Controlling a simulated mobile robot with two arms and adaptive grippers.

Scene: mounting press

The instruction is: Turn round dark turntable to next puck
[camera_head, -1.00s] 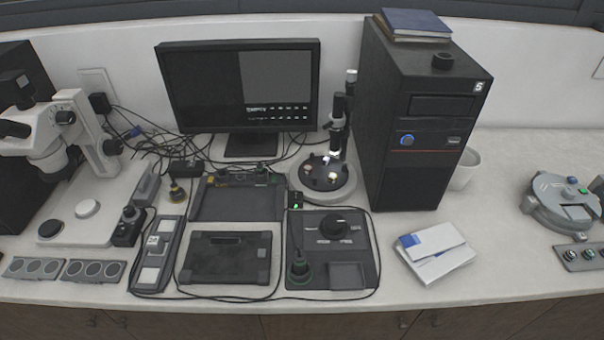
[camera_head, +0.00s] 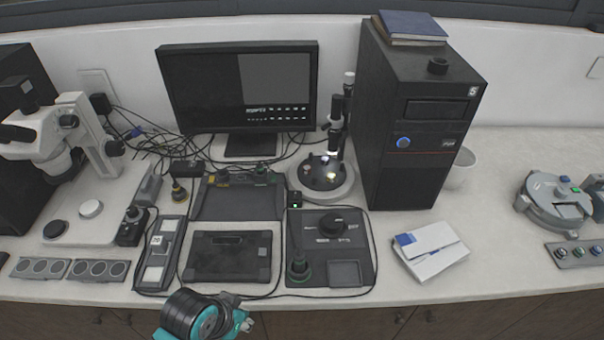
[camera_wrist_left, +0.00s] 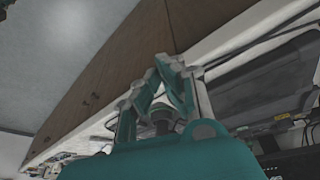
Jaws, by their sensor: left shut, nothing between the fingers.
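The round dark turntable (camera_head: 316,181) sits on a pale round base (camera_head: 346,187) under an upright dark scope-like column (camera_head: 337,125). It stands between the monitor and the black computer tower. Small light pucks lie on it, one of them (camera_head: 331,176) near its front right; a bright light falls on its far side. My left gripper (camera_head: 245,321) is low at the front edge of the bench, far in front of the turntable and touching nothing there. In the left wrist view its fingers (camera_wrist_left: 162,68) are closed together and empty. My right gripper is not in view.
A control box (camera_head: 331,224) with a knob, a dark tablet-like panel (camera_head: 228,270) and cables lie before the turntable. The computer tower (camera_head: 413,120) stands close on its right, the monitor (camera_head: 237,92) behind left.

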